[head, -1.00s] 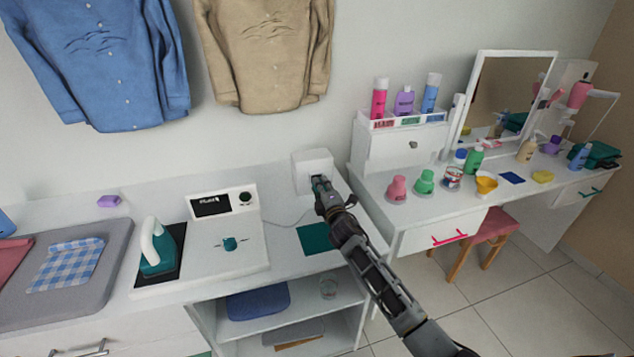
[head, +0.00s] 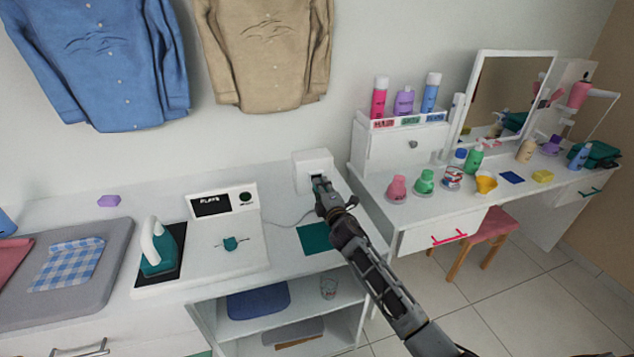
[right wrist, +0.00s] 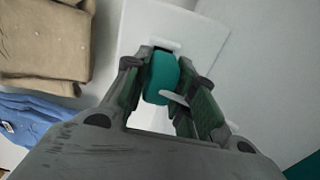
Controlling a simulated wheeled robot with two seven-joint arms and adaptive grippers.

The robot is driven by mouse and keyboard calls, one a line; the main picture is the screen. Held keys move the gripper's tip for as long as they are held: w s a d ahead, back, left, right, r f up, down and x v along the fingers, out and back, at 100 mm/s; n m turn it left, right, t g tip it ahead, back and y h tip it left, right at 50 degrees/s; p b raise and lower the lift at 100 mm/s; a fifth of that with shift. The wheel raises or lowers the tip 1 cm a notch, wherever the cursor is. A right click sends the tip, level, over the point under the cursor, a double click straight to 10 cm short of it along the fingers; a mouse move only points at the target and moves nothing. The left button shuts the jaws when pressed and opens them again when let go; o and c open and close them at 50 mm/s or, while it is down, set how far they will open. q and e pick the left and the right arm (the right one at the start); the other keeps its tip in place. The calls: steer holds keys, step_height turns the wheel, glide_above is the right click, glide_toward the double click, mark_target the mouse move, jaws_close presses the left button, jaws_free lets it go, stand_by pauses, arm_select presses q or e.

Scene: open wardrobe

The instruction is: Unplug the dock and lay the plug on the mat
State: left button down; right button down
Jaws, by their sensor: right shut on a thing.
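My right gripper (head: 320,187) is at the white socket box (head: 312,160) on the back of the counter. In the right wrist view its fingers (right wrist: 170,90) are shut on a teal plug (right wrist: 160,82). The plug is right in front of a dark opening in the box (right wrist: 190,28); I cannot tell if its prongs are inside. The white dock (head: 230,235) with a dark display stands to the left, and a thin pale cord (head: 285,222) runs from it toward the box. The teal mat (head: 315,238) lies bare on the counter below the gripper. My left gripper is out of view.
A teal iron (head: 158,250) stands on a dark pad left of the dock. A grey board with a checked cloth (head: 66,264) is farther left. A dressing table (head: 435,225) with bottles and a mirror stands right. Shirts hang above the counter.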

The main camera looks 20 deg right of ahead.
steer(key=shift+s, duration=0.15)
steer(key=shift+s+p, duration=0.55)
steer(key=shift+s, duration=1.2)
steer(key=shift+d+r, duration=0.1)
